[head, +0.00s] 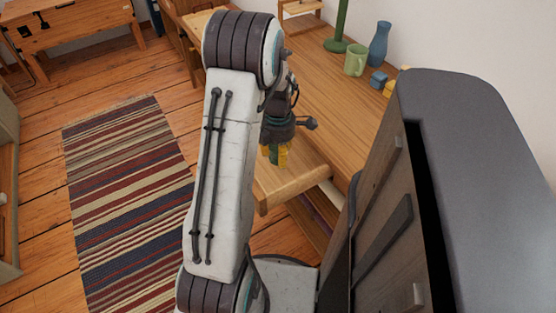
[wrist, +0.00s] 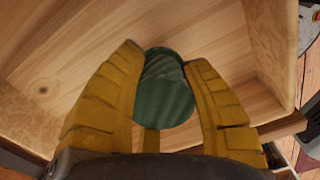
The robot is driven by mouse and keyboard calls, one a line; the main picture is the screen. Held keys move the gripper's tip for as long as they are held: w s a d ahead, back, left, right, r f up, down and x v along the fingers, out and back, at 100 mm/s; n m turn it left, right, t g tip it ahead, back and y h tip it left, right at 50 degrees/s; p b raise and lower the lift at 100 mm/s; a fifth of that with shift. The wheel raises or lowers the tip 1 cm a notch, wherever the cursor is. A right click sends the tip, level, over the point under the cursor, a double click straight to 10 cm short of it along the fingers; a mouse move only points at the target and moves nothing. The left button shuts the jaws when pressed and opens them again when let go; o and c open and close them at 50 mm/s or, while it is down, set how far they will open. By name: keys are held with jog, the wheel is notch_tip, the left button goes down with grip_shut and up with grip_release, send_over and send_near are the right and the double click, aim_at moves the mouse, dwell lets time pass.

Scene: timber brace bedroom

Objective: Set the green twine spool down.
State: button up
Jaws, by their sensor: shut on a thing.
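The green twine spool (wrist: 165,98) shows in the wrist view between the two yellow fingers of my gripper (wrist: 163,95), which is shut on it. Behind it in that view is the pale wooden inside of an open drawer (wrist: 90,70); I cannot tell whether the spool touches its floor. In the head view my gripper (head: 274,154) hangs over the pulled-out drawer (head: 290,188) of the wooden desk, partly hidden by my arm. Only a sliver of the green spool (head: 283,156) shows there.
On the desk (head: 335,95) stand a green mug (head: 355,60), a blue vase (head: 379,44), a small blue block (head: 378,80) and a yellow item (head: 389,89). A striped rug (head: 130,200) lies on the floor at left. A wooden bench (head: 75,35) stands at the far left.

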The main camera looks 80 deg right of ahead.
jog(key=shift+f, duration=1.45)
jog(key=shift+f+b, duration=0.2)
jog(key=shift+b, duration=0.2)
jog(key=o, duration=1.1)
jog(key=shift+r, duration=0.1)
notch_tip(320, 180, up, 12)
jog(key=p, duration=0.3)
jog(key=shift+r, duration=0.1)
